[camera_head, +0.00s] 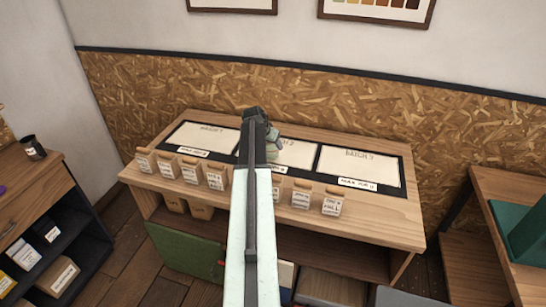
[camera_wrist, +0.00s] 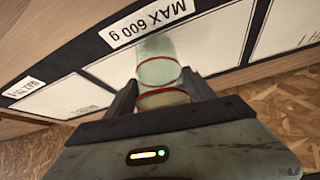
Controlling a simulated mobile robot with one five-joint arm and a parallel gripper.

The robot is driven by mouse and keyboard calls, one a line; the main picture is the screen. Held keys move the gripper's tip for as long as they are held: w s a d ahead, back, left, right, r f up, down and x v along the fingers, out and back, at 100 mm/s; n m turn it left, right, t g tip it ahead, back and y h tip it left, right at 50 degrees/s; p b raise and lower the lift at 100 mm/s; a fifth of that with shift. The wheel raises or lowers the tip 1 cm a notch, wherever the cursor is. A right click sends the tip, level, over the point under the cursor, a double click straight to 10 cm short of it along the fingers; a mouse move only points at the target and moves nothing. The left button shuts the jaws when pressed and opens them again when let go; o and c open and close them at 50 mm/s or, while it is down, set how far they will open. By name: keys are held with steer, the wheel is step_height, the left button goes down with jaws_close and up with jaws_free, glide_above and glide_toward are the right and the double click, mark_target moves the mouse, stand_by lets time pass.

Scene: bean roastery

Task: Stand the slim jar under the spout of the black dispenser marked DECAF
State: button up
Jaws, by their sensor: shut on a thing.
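A pale green, see-through jar with red rings (camera_wrist: 158,72) is between the two dark fingers of my gripper (camera_wrist: 160,92) in the wrist view. The gripper is shut on it. In the head view the jar (camera_head: 273,148) shows only in part, behind my gripper (camera_head: 262,135) and arm, above the middle of the wooden table. I cannot tell whether its base touches the mat. No black dispenser marked DECAF shows in either view.
The table (camera_head: 405,215) carries three pale BATCH panels, the right one (camera_head: 358,167) bare. Small labelled packs (camera_head: 332,203) line its front edge. A dark cup (camera_head: 33,147) stands on the left cabinet. A green bin (camera_head: 525,235) is at the right.

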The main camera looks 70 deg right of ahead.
mark_target(271, 149)
step_height(271, 149, down, 4)
steer(key=b, duration=0.4)
steer(key=shift+r, duration=0.3)
steer(key=shift+f, duration=0.25)
steer(key=o, duration=1.5)
steer(key=shift+r, duration=0.1)
steer(key=shift+r+p, duration=0.2)
steer(key=shift+p, duration=0.1)
steer(key=p+v, duration=1)
steer(key=v, duration=0.2)
